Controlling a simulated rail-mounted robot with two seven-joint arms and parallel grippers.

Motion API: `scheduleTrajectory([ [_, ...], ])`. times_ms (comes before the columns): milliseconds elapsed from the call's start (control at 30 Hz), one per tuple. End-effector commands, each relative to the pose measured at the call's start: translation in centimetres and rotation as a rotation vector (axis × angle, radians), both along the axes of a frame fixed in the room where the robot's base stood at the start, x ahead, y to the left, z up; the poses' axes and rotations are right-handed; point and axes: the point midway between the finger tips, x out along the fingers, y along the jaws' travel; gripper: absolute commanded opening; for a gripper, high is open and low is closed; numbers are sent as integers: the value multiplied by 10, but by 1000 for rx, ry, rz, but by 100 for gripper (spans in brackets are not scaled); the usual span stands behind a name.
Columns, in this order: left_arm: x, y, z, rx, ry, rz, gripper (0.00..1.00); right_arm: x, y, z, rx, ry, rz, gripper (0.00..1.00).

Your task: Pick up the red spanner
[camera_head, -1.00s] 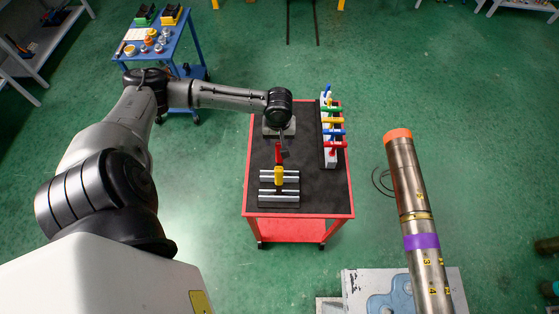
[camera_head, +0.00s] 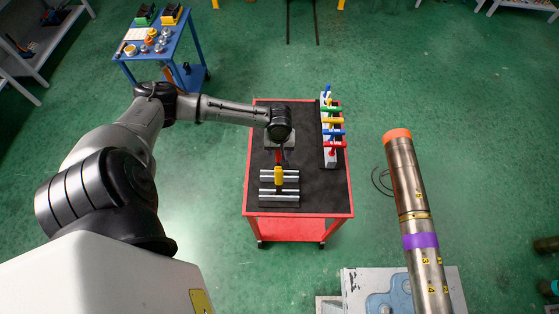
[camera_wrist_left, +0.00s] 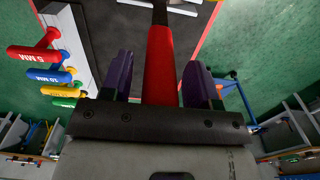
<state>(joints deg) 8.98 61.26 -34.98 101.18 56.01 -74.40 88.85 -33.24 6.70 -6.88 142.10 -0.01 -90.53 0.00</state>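The red spanner's handle (camera_wrist_left: 160,62) stands out in the left wrist view, running between the two purple fingers of my left gripper (camera_wrist_left: 159,75). The fingers are open, one on each side, and a gap shows on both sides of the handle. The far end of the spanner is cut off by the top edge of the view. In the head view, a little of the red handle (camera_head: 278,156) shows under my left wrist, behind a yellow handle (camera_head: 278,174) on the metal rails; my left fingers are mostly hidden there. My right gripper is in neither view.
A rack (camera_head: 328,157) of coloured hex-style tools stands along the right side of the red cart (camera_head: 350,214). A large pipe (camera_head: 412,185) with a purple band is at the right. A blue cart (camera_head: 190,48) stands at the upper left.

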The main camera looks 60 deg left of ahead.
Motion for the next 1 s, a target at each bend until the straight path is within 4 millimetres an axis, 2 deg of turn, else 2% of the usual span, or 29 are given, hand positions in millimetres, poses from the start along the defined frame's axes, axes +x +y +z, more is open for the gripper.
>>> scheduleTrajectory([
  [67,0,0,0,0,0,0,47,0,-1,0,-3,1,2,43],
  [567,0,0,1,0,0,0,0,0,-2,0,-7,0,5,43],
  [867,1,0,2,0,-2,0,0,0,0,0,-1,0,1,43],
  [1000,1,0,14,-1,-3,-1,0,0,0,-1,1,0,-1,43],
])
